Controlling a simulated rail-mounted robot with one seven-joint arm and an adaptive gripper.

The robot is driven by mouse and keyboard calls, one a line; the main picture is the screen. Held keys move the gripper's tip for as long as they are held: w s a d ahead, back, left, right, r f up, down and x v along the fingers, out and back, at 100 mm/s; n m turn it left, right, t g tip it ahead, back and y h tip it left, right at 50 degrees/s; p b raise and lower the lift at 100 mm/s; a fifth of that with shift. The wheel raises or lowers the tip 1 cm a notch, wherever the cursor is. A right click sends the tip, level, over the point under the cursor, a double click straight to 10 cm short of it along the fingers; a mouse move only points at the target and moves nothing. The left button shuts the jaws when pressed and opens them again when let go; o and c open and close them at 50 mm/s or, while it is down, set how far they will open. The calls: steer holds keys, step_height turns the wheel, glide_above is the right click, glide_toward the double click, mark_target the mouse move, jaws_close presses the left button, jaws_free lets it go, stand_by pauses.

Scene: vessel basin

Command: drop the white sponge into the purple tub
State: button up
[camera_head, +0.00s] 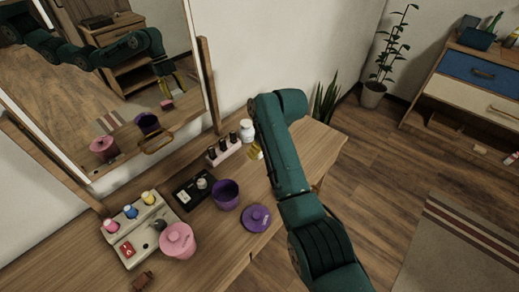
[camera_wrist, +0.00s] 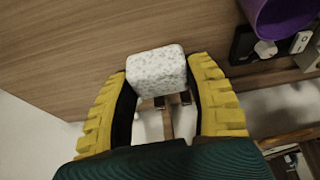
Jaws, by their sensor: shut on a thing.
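My gripper (camera_wrist: 165,92), with yellow ribbed fingers, is shut on the white sponge (camera_wrist: 157,72) in the wrist view. The sponge is a pale speckled block between the fingertips, above the wooden table. In the head view my gripper (camera_head: 256,150) is mostly hidden behind my green arm, and the sponge cannot be made out directly. The purple tub (camera_head: 226,197) stands open on the table, to the left of my arm. It also shows in the wrist view (camera_wrist: 280,18) at the top right corner, apart from the sponge.
A purple lid (camera_head: 257,218) lies right of the tub. A black tray (camera_head: 194,188), a pink lidded tub (camera_head: 178,241), a bottle organiser (camera_head: 140,228), a bottle rack (camera_head: 224,152) and a white bottle (camera_head: 247,130) stand nearby. A mirror (camera_head: 110,70) rises behind. The table's right end is clear.

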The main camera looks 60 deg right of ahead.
steer(key=shift+n, duration=0.6)
steer(key=shift+w+a+f+n+y, duration=0.15)
steer(key=shift+a+n+y, duration=0.3)
steer(key=shift+n, duration=0.45)
steer(key=w+a+r+n+y+p, duration=0.1)
steer(key=w+a+r+n+p, duration=0.2)
steer(key=a+p, duration=0.45)
steer(key=w+a+r+n+y+p, duration=0.1)
steer(key=a+r+n+p, duration=0.3)
steer(key=p, duration=0.7)
steer(key=shift+m+y, duration=0.25)
steer(key=shift+m, duration=0.25)
steer(key=f+b, duration=0.1)
steer(key=f, duration=0.1)
steer(key=f+b, duration=0.1)
steer(key=b, duration=0.1)
steer(key=f+b, duration=0.2)
steer(key=shift+a+f, duration=0.35)
steer(key=o, duration=0.8)
